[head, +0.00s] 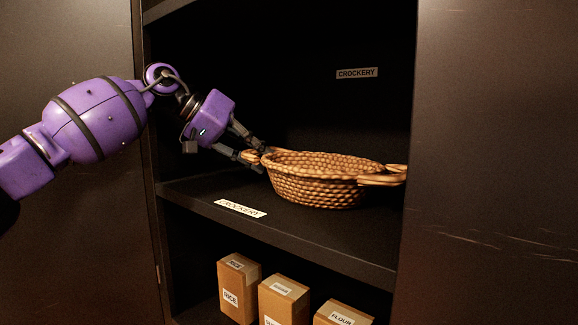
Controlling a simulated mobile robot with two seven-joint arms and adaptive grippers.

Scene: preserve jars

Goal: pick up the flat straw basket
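The flat straw basket (315,190) is woven, brown and oval, and stands upright on the cupboard shelf marked CROCKERY. It has a looped handle at its left end and another (384,180) at its right end. My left gripper (263,159) is at the left handle, with one finger above it and one below. The fingers are apart with the handle between them. Whether they press on it cannot be told. The inside of the basket is mostly hidden by its near wall. My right gripper is not in view.
The shelf (300,235) has a CROCKERY label (240,208) at its front, and another label (357,73) is on the back wall. Cartons (239,287) stand on the level below. Dark panels flank the opening, the right one (490,170) close to the basket's right handle.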

